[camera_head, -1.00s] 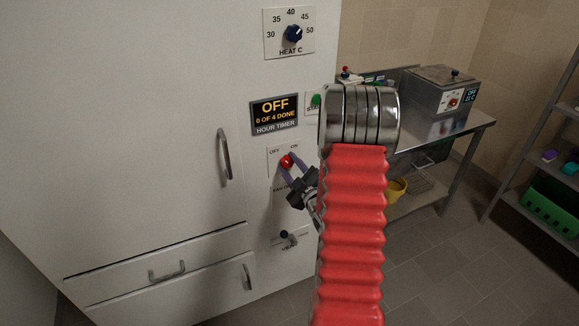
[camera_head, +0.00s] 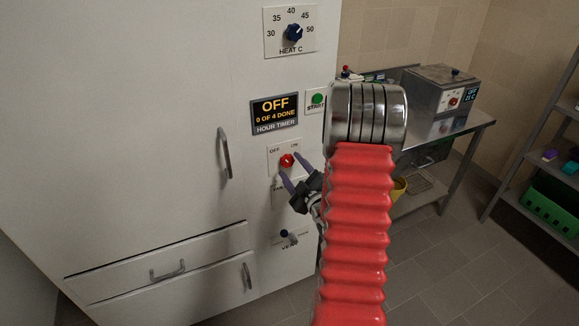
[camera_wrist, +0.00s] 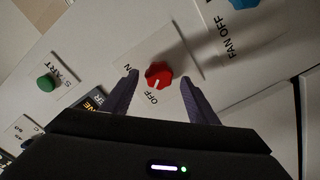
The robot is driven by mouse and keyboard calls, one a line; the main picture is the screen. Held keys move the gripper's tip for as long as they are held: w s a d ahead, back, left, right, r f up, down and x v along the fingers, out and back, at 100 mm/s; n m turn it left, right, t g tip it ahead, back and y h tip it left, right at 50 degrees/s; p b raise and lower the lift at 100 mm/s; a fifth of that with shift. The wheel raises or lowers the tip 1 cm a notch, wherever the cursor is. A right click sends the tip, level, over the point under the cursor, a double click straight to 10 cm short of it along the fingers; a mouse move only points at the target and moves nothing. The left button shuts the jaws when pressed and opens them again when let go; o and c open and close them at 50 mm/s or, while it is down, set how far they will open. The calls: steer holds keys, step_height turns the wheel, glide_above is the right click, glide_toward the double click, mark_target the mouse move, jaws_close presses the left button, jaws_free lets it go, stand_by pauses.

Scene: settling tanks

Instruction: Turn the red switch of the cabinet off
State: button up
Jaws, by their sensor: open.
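The red switch (camera_head: 287,160) is a round knob on a pale plate on the white cabinet (camera_head: 130,120), with OFF at the plate's upper left and ON at its upper right. In the wrist view the red switch (camera_wrist: 158,74) has a white mark turned toward the OFF label. My gripper (camera_head: 289,166) is open at the plate. In the wrist view the purple fingers of my gripper (camera_wrist: 158,80) are spread on either side of the knob, with a visible gap to each side. How far they are in front of it is hard to tell.
A display (camera_head: 274,115) reads OFF, 0 OF 4 DONE. The green start button (camera_head: 317,99) is above right of the switch and a blue fan knob (camera_wrist: 238,4) is close by. A metal bench (camera_head: 450,130) and shelf stand at the right.

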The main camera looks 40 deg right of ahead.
steer(key=v, duration=1.1)
steer(key=shift+s, duration=0.3)
steer(key=shift+a, duration=0.15)
steer(key=s+d+f+m+g, duration=0.2)
steer(key=s+f+m+g, duration=0.55)
steer(key=f+g, duration=0.5)
steer(key=s+a+r+y, duration=0.2)
steer(key=a+r, duration=1.1)
steer(key=a, duration=0.4)
steer(key=s+a+r+n+y, duration=0.1)
steer(key=s+a+r+y, duration=0.1)
steer(key=a+r, duration=1.2)
steer(key=a+y, duration=0.1)
steer(key=a, duration=0.3)
steer(key=shift+a+t, duration=0.2)
steer(key=shift+t, duration=0.15)
steer(key=shift+s, duration=0.1)
